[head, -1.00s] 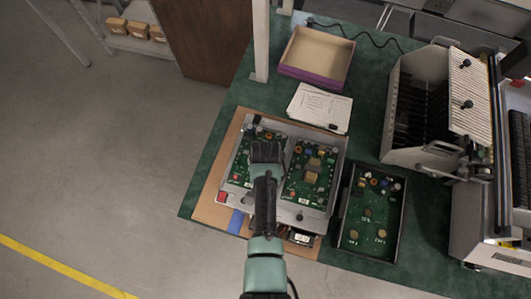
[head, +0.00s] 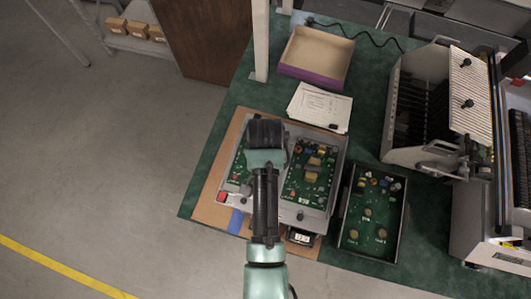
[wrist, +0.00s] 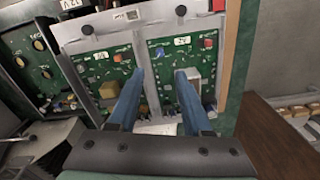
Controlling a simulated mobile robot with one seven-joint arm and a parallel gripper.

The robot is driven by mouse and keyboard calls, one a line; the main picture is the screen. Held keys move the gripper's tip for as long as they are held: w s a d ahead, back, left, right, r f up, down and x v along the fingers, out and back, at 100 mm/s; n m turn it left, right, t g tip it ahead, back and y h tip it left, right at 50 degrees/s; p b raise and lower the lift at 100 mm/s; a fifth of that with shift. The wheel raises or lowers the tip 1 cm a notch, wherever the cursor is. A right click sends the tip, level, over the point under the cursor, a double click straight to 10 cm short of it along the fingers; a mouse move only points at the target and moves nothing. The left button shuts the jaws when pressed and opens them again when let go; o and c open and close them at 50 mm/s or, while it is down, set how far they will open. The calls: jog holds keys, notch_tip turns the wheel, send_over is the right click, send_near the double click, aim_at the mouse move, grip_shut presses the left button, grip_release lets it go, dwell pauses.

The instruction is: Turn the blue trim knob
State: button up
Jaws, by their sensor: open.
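A grey metal chassis (head: 316,218) holds two green circuit boards side by side. The board on the right in the head view (head: 297,186) is mostly in sight; my arm covers much of the left board (head: 240,168). In the wrist view, a small blue part (wrist: 160,51) and a red part (wrist: 208,43) sit on the right board; I cannot tell if this blue part is the trim knob. My gripper (wrist: 160,73) is open and empty, its two blue fingers over the right board. In the head view my gripper (head: 266,132) is above the left board, its fingertips hidden.
A dark tray with another board (head: 372,212) lies right of the chassis. Papers (head: 318,107) and an open box (head: 318,55) lie behind it. A slotted rack (head: 440,100) stands at right. Green mat (head: 365,120) is bare between papers and rack.

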jog(key=shift+r, duration=1.7)
